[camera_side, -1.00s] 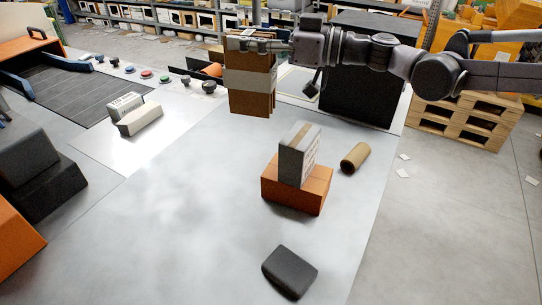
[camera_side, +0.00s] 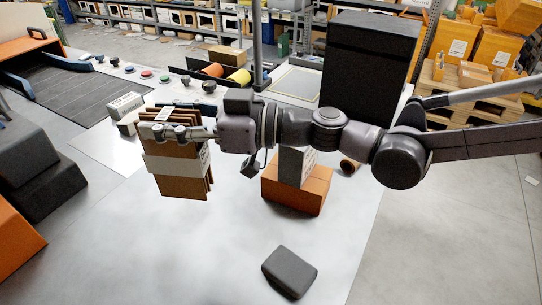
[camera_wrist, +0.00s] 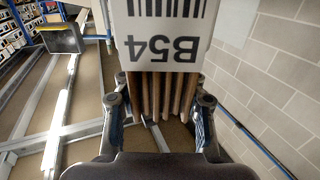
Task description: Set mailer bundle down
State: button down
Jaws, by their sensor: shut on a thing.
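The mailer bundle (camera_side: 178,175) is a stack of brown cardboard mailers with a pale band around its middle. My gripper (camera_side: 180,133) is shut on its top edge, and the bundle hangs upright, slightly tilted, over the left part of the grey table (camera_side: 215,260). In the wrist view, the bundle's mailer edges (camera_wrist: 160,92) sit between the two fingers (camera_wrist: 160,115). A white label reading B54 (camera_wrist: 165,40) fills the top of that view. Whether the bundle's lower edge touches the table cannot be told.
An orange block (camera_side: 297,193) with a grey box (camera_side: 290,165) on it stands right of the bundle. A dark grey block (camera_side: 289,271) lies in front. A pale box (camera_side: 126,112) is behind the bundle. A tall black case (camera_side: 368,65) stands at the back. The table's front left is clear.

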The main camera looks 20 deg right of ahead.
aim_at(189, 192)
notch_tip(189, 192, down, 16)
jog(key=shift+r, duration=0.15)
dwell(0.5)
jog(key=c, duration=0.8)
grip_release()
jog(key=shift+o, duration=0.2)
jog(key=v, duration=1.2)
